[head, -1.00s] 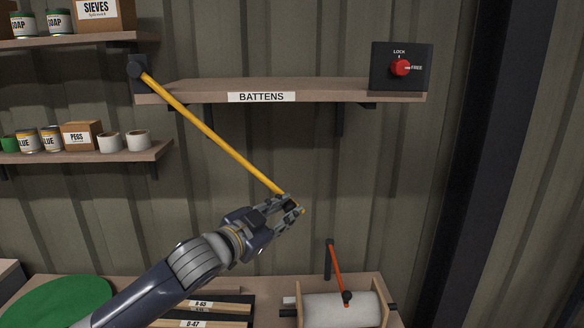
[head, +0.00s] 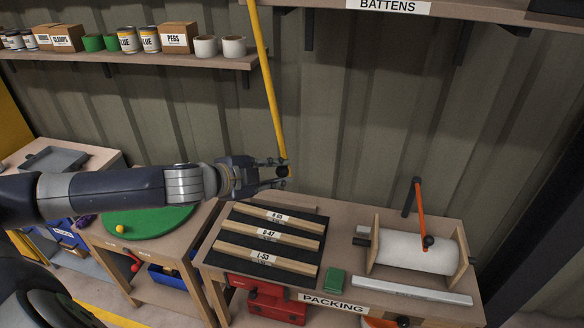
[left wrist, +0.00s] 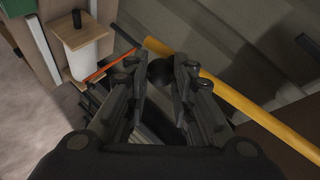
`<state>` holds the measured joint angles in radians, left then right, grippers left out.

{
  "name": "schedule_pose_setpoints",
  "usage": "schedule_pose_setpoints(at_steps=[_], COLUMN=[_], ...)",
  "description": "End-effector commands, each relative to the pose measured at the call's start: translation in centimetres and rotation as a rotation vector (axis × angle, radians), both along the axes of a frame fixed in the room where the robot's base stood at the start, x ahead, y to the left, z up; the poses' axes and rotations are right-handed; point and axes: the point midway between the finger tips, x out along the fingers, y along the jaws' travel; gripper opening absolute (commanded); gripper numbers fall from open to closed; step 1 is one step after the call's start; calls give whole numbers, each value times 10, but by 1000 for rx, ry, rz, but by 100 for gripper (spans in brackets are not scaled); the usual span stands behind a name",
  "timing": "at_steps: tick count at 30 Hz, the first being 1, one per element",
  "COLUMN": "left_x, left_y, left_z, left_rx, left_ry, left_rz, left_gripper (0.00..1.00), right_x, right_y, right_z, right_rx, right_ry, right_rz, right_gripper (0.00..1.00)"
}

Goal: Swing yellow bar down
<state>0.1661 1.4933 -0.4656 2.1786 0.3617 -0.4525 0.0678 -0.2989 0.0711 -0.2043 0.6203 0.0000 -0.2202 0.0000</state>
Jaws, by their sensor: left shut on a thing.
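The yellow bar (head: 266,75) comes down from above the head view's top edge and hangs steeply, leaning slightly, its lower end at my left gripper. My left gripper (head: 277,172) is shut on the dark knob at the bar's lower end, in front of the wall and above the packing bench. In the left wrist view the bar (left wrist: 245,103) runs from upper middle to lower right, past the fingers (left wrist: 162,75), which close around the dark knob. The bar's upper pivot is out of view. My right gripper is not in view.
The packing bench (head: 344,300) below carries labelled wooden battens (head: 265,255) on a black mat, a green block (head: 334,278) and a white roll (head: 412,254) with an orange-red lever (head: 421,212). A green disc (head: 150,222) lies left. The battens shelf (head: 470,12) is above right.

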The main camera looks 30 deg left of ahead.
Motion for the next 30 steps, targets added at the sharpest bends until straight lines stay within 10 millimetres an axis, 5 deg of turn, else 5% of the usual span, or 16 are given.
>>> schedule_pose_setpoints(at_steps=[18, 19, 20, 30], left_x=[-4, -4, -4, -4], left_y=[10, 10, 10, 10], left_z=[-3, -3, -3, -2], left_rx=[28, 28, 28, 29], left_ry=[12, 12, 12, 10], left_rz=[3, 3, 3, 1], left_gripper=[0, 27, 32, 32], right_x=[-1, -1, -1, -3], right_y=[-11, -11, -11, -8], right_z=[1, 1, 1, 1], right_rx=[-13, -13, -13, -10], right_ry=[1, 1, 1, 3], right_rz=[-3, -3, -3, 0], right_gripper=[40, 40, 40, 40])
